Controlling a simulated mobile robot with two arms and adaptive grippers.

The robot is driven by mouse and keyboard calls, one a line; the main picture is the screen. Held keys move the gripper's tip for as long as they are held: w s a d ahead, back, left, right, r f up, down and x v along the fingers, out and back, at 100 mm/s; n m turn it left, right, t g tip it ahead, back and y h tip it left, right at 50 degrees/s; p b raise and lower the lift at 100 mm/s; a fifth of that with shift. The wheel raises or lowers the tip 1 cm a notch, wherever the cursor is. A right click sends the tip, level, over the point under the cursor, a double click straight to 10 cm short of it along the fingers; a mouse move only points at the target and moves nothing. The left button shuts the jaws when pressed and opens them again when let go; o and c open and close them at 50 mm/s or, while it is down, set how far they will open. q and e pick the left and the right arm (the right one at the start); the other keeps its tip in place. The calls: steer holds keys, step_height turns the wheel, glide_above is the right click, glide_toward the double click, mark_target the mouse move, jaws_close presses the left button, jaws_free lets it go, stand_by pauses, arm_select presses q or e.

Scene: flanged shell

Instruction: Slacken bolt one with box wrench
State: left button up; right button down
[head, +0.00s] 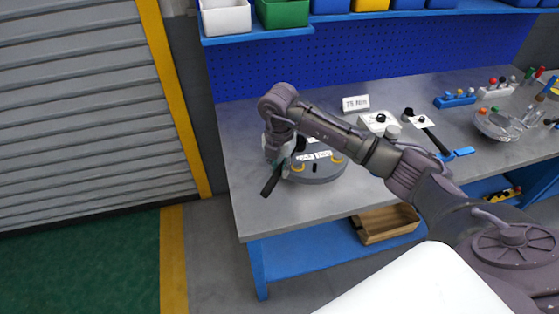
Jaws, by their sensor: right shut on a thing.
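The flanged shell (326,173) is a low round grey piece with white labels and yellow handles on top. It rests near the left end of the workbench, partly behind my right arm. My right gripper (276,155) is at the shell's left edge, pointing down, and is shut on a dark bar, seemingly the handle of the box wrench (268,186). The bar slants down and left beside the shell. The wrench's ring end is hidden, and I cannot tell whether it is on a bolt. Bolt one cannot be made out. My left gripper is not in view.
The grey workbench (243,130) has a sign reading 75 Nm (355,103). Right of the shell lie a white box with a black knob (378,121), a black-handled blue tool (457,153) and a clear bowl (497,123). A wooden crate (388,225) stands below.

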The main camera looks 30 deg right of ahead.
steer(key=shift+r, duration=0.1)
stand_by(0.3)
steer(key=shift+a, duration=0.15)
steer(key=shift+s+f, duration=0.1)
steer(key=shift+f, duration=0.2)
steer(key=shift+f+b, duration=1.8)
steer(key=shift+f, duration=0.45)
steer(key=shift+f+b, duration=1.05)
steer(key=shift+f, duration=0.35)
